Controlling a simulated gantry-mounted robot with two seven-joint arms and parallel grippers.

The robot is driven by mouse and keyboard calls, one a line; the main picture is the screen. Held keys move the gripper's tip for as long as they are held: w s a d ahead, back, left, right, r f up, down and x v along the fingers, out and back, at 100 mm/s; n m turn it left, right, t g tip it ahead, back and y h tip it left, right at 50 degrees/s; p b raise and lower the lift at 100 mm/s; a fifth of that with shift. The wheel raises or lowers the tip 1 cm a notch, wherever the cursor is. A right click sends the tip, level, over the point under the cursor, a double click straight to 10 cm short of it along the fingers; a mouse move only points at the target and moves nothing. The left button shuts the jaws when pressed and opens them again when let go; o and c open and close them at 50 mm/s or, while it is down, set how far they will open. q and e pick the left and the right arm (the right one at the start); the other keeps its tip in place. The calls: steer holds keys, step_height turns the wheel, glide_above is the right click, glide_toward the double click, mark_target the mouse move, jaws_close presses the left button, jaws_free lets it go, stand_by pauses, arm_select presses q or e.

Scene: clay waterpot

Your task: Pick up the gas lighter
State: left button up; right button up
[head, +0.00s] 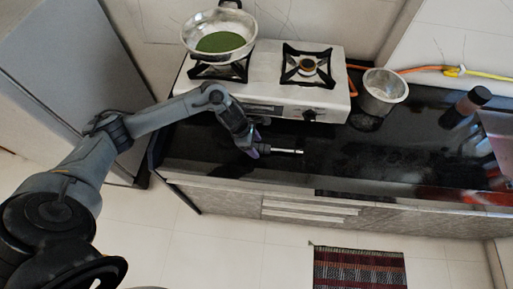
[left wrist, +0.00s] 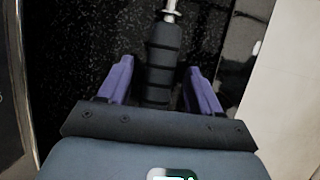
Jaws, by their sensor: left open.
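The gas lighter (head: 287,151) lies on the black counter in front of the stove, its silver rod pointing right in the head view. In the left wrist view its ribbed black handle (left wrist: 163,58) runs between the two purple fingers of my left gripper (left wrist: 161,78). A gap shows on each side of the handle, so the fingers are open around it and not pressed on it. In the head view my left gripper (head: 254,150) is at the handle end and hides most of the handle. My right gripper is not in view.
A white two-burner stove (head: 268,108) stands just behind the lighter. A pan with green contents (head: 190,40) is on its left burner. A metal pot (head: 385,87) and a dark bottle (head: 463,108) stand to the right. The counter (head: 350,160) right of the lighter is clear.

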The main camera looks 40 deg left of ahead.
arm_select(q)
steer(key=shift+c, duration=0.2)
stand_by(0.3)
steer(key=shift+f, duration=0.1)
steer(key=c, duration=1.1)
